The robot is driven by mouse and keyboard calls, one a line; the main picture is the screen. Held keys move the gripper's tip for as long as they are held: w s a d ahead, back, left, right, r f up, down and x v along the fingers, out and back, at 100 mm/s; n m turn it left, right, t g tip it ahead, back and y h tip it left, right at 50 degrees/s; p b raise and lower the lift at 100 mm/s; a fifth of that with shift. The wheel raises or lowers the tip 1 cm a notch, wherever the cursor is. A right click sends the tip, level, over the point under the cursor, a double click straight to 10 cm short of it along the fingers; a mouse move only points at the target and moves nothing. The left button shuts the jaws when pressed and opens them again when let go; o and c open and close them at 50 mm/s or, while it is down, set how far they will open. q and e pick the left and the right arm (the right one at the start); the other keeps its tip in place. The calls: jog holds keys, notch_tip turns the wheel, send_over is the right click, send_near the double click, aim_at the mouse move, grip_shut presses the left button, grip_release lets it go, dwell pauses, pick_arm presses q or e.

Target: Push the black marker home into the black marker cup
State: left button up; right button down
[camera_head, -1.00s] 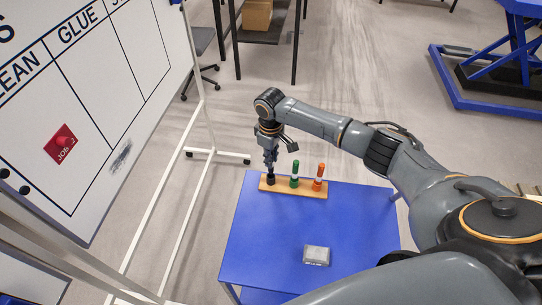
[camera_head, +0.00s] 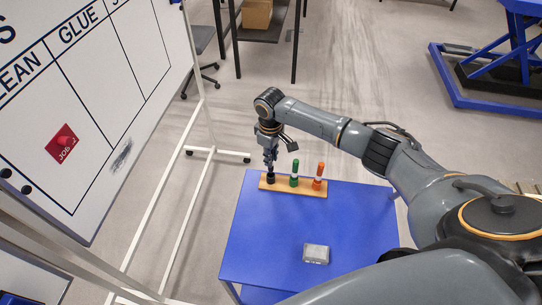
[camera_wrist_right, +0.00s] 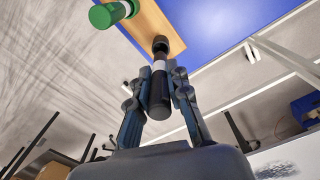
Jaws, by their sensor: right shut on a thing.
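The black marker (camera_wrist_right: 159,88) is in the right wrist view, dark with a pale band near its far end. My right gripper (camera_wrist_right: 160,82) is shut on it, with one finger on each side. The marker's far end is at the black marker cup (camera_wrist_right: 160,42), in line with it; how deep it sits I cannot tell. In the head view the gripper (camera_head: 270,158) points down over the black cup (camera_head: 270,179), at the left end of the wooden holder (camera_head: 308,189). The gripper mostly hides the marker there. My left gripper is not in view.
A green marker (camera_head: 294,173) and an orange marker (camera_head: 319,174) stand upright in the same holder. A grey eraser-like block (camera_head: 316,254) lies nearer on the blue table (camera_head: 265,230). A whiteboard (camera_head: 100,90) on a white frame stands at left. Much of the tabletop is clear.

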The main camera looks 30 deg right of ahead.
aim_at(271, 170)
jog(key=shift+f, duration=0.2)
jog(key=shift+f+b, duration=1.15)
jog(key=shift+f, duration=0.8)
jog(key=shift+s+f, duration=0.1)
jog(key=shift+f, duration=0.1)
jog(key=shift+p, duration=0.35)
dwell(0.5)
jog(key=c, duration=1.2)
grip_release()
